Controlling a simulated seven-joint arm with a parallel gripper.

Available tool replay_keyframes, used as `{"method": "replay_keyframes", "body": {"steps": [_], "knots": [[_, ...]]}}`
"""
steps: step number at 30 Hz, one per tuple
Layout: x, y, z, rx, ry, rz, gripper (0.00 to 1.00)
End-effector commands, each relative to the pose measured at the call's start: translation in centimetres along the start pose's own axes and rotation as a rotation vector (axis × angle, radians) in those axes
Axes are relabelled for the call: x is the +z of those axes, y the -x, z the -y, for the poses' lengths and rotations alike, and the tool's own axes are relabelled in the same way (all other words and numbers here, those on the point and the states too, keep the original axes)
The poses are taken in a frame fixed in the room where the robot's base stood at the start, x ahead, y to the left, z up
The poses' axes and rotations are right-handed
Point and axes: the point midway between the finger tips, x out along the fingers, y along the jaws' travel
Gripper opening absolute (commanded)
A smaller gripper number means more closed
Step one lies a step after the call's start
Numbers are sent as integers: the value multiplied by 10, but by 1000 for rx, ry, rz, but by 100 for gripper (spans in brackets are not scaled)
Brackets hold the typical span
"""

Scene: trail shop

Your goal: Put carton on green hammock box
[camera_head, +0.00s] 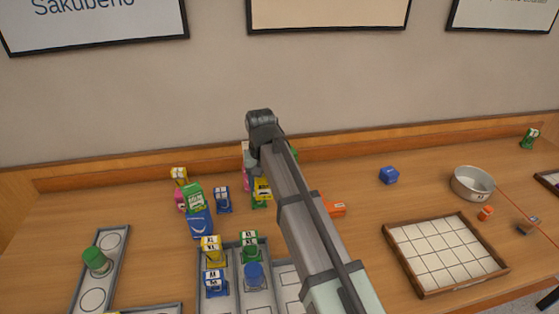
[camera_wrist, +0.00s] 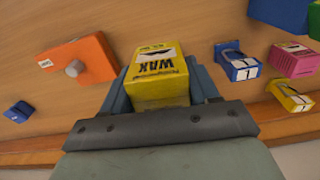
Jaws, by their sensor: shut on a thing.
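My gripper (camera_wrist: 160,88) is shut on a yellow carton marked WAX (camera_wrist: 158,75), which sits between its two fingers. In the head view, my arm hides most of the gripper, and a yellow carton (camera_head: 262,188) shows just left of the arm. A green box (camera_head: 194,199) stands at or on a blue box (camera_head: 200,224) to the left of it. More green shows beside the arm, mostly hidden. I cannot read which green thing is the hammock box. In the wrist view, a green thing (camera_wrist: 315,22) is cut off at the upper right edge.
An orange box (camera_wrist: 78,62) lies beside the held carton. Small blue (camera_wrist: 237,65), pink (camera_wrist: 292,60) and yellow (camera_wrist: 290,96) cartons stand on the other side. Grey trays with cartons are in front. A gridded tray (camera_head: 446,252) and metal bowl (camera_head: 472,184) are at the right.

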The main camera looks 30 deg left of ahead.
Motion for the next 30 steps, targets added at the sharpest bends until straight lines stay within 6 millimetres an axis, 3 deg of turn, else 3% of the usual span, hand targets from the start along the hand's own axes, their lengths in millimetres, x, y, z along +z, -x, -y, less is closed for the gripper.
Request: {"method": "replay_keyframes", "body": {"steps": [1, 9, 13, 18, 22, 30], "knots": [[-22, 10, -17, 0, -28, -2, 25], [-113, 58, -83, 0, -123, -2, 25], [-158, 84, -105, 0, -132, -2, 25], [-200, 104, -106, 0, -80, -1, 25], [-214, 110, -105, 0, -20, -1, 25], [-208, 102, -105, 0, 69, 0, 25]]}}
